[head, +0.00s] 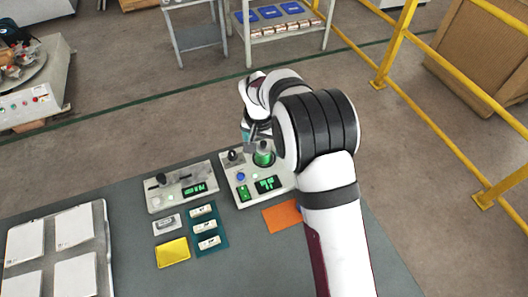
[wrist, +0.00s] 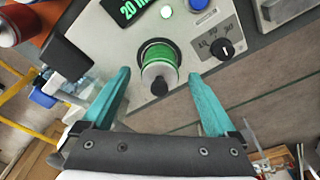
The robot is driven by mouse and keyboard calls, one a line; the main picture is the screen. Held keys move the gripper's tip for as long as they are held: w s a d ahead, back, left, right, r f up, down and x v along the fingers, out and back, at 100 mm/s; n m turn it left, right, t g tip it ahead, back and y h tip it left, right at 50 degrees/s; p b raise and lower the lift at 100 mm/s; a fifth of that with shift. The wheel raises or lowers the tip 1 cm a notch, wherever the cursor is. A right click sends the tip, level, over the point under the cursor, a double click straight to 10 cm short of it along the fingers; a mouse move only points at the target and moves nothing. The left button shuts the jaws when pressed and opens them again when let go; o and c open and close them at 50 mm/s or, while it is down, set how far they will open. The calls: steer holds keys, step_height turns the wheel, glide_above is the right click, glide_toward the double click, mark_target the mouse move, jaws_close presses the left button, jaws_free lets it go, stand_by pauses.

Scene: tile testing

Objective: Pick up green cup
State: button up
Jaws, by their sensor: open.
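The green cup (head: 264,159) sits on the right-hand control box (head: 246,199), at its far right part, partly hidden by my arm in the head view. In the wrist view the green cup (wrist: 158,57) is seen from above, with a pale top and a dark knob on it. My gripper (wrist: 158,82) is open, its two teal fingers apart on either side of the cup's near edge. I cannot tell how high the fingers are above the box. In the head view my gripper (head: 250,136) is mostly hidden behind my wrist.
A second control box (head: 182,187) stands left of the first. An orange pad (head: 282,217), a yellow block (head: 173,252) and a teal tray (head: 207,228) lie nearer on the dark table (head: 250,262). White tiles (head: 73,226) fill a tray at left. A blue button and black knob flank the cup.

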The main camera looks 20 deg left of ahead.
steer(key=shift+w+f, duration=0.2)
steer(key=shift+f, duration=1)
jaws_close()
